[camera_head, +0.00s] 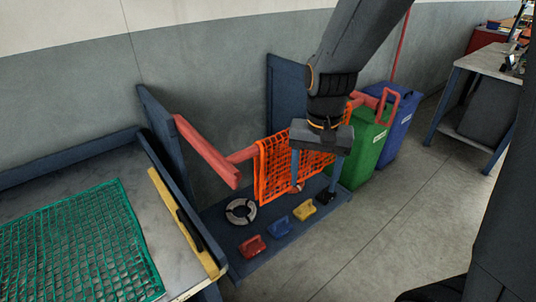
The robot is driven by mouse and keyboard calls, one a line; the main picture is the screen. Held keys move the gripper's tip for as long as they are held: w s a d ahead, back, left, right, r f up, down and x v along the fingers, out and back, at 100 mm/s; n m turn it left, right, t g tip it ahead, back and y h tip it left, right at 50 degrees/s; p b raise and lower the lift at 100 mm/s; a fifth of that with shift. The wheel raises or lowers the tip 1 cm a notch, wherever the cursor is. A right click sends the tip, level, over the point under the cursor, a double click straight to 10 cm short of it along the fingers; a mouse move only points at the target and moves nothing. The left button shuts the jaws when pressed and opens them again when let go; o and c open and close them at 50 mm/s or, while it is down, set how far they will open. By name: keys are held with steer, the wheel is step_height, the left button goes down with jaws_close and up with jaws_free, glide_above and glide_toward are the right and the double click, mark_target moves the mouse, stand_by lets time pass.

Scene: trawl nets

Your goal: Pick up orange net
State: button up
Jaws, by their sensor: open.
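The orange net (276,168) hangs folded over a red rail (243,154) between two dark blue uprights. Its right part is partly hidden behind my gripper. My gripper (314,189) comes down from the top right, in front of the net in this view. Its two blue-grey fingers point downward and stand wide apart, with the orange mesh seen between and behind them. I cannot tell whether the fingers touch the net. Nothing is seen held in them.
A blue base shelf (250,262) below holds a coiled ring (241,211) and several small coloured items. A table with a green net (75,245) stands at left. Green (369,150) and blue (397,122) bins stand at right.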

steer(key=w+a+r+m+p, duration=0.6)
steer(key=w+a+r+p, duration=0.25)
steer(key=a+p, duration=0.2)
step_height(320, 180, down, 9)
steer(key=b, duration=0.7)
steer(key=shift+a+f, duration=0.2)
steer(key=shift+f, duration=0.1)
step_height(320, 180, down, 3)
steer(key=shift+r+b, duration=0.1)
steer(key=shift+b, duration=0.5)
